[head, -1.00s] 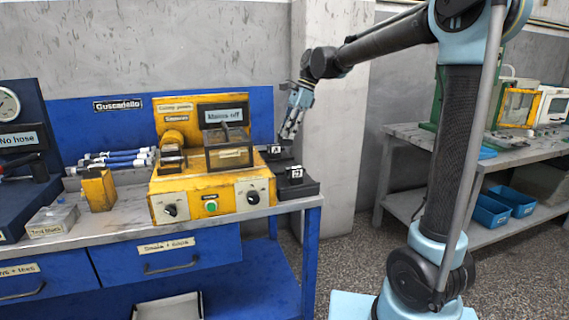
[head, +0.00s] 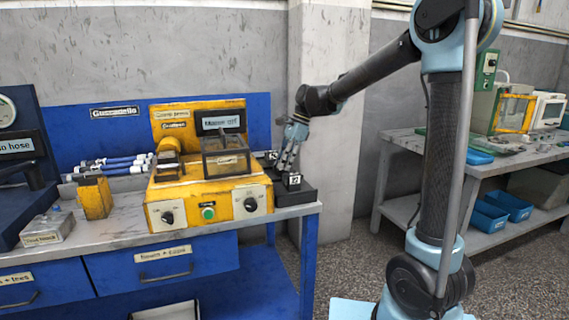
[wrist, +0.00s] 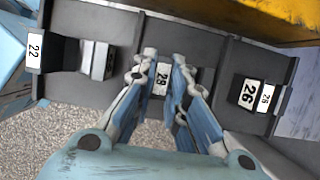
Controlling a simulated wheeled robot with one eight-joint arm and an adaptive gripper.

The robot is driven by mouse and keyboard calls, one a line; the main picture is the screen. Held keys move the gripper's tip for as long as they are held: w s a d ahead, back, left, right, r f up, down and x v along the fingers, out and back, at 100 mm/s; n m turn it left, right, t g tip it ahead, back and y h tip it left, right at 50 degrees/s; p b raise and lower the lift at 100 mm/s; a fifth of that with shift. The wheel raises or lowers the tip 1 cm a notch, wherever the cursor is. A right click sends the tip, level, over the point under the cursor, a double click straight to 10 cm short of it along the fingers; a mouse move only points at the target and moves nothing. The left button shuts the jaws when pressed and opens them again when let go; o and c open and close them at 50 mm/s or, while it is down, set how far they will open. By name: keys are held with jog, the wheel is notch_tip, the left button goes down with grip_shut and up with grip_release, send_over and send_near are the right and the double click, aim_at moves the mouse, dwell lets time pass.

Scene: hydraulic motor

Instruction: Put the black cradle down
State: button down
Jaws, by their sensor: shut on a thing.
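My gripper (wrist: 162,68) is over the middle of a dark rack (wrist: 120,20) at the right end of the blue workbench. In the head view my gripper (head: 289,156) points down just behind the block at the front of the rack. Its fingers are shut on the black cradle (wrist: 163,80), which is mostly hidden between them. A white label 28 shows between the fingertips. I cannot tell whether the cradle touches the rack.
A black block labelled 26 (wrist: 247,92) stands right of the fingers in the wrist view. A block labelled 22 (wrist: 36,52) and a grey metal part (wrist: 97,60) are on the left. The yellow machine (head: 208,185) stands close beside the rack.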

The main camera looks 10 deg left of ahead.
jog(key=c, duration=1.6)
grip_release()
jog(key=v, duration=1.2)
jog(key=s+d+f+n+t, duration=0.15)
jog(key=s+d, duration=0.25)
jog(key=d, duration=0.7)
jog(key=s+d+f+n+t+h, duration=0.3)
jog(key=s+d+f+n, duration=0.7)
jog(key=s+d+f, duration=1.1)
jog(key=d+f+h, duration=0.1)
jog(key=d, duration=0.3)
jog(key=shift+s+d+f, duration=0.2)
jog(key=shift+s+f, duration=0.2)
